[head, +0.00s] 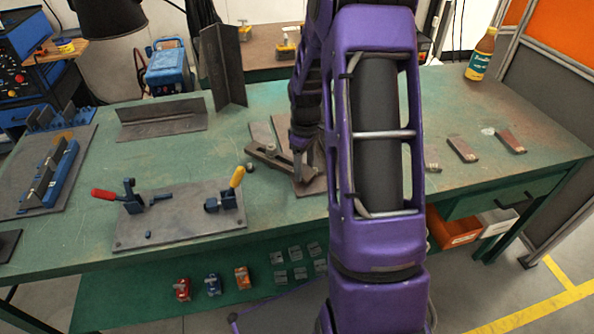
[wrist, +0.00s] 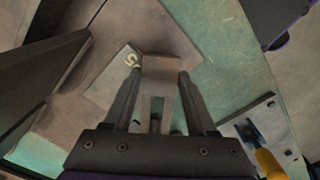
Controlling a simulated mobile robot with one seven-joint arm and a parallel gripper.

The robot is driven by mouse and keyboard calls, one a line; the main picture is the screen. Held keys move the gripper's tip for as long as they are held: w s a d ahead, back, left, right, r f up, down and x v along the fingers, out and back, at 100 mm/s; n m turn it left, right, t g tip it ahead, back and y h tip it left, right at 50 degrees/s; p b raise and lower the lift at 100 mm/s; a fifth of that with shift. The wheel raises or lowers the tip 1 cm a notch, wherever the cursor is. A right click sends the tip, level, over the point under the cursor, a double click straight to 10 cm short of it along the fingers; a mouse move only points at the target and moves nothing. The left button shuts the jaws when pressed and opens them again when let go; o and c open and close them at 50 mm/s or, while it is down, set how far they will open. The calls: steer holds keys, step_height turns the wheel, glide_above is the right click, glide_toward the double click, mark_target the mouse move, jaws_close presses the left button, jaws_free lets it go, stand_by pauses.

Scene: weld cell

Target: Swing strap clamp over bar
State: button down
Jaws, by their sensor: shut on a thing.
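The strap clamp (head: 268,158) is a dark flat strap with a bolt standing up through it, left of my gripper on the bench. My gripper (head: 303,172) points down at the strap's right part. In the wrist view my gripper (wrist: 157,84) is shut on the strap (wrist: 160,72), one finger along each side; a slot shows in it. A grey flat bar (head: 261,133) lies behind the strap in the head view. In the wrist view a grey piece marked "5" (wrist: 112,78) lies beside and partly under the strap; I cannot tell if it is the bar.
A brown plate (head: 312,186) lies under my gripper. A fixture plate (head: 180,224) with red- and yellow-handled toggle clamps is at front left. Angle irons (head: 160,122) stand behind. Several small pieces (head: 462,150) and a bottle (head: 481,54) are at right.

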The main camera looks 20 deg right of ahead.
steer(key=w+d+n, duration=0.1)
steer(key=w+d+n+p, duration=0.1)
steer(key=n, duration=0.1)
steer(key=shift+w+d+r+n, duration=0.15)
steer(key=shift+w+d+n, duration=0.15)
steer(key=shift+d, duration=0.1)
steer(key=shift+w+d+n+p, duration=0.5)
steer(key=shift+w+n, duration=0.1)
steer(key=shift+n, duration=0.3)
steer(key=shift+w+d+n+p, duration=0.2)
steer(key=shift+w+d+n, duration=0.05)
steer(key=shift+w+n, duration=0.3)
steer(key=shift+w+d+n+p, duration=0.2)
steer(key=shift+w+n, duration=0.2)
steer(key=shift+n, duration=0.15)
steer(key=shift+w+d+n, duration=0.2)
steer(key=shift+w+n, duration=0.7)
steer(key=shift+n, duration=0.1)
steer(key=shift+c, duration=1)
jaws_free()
step_height(320, 180, up, 17)
steer(key=p, duration=0.1)
steer(key=shift+p, duration=0.4)
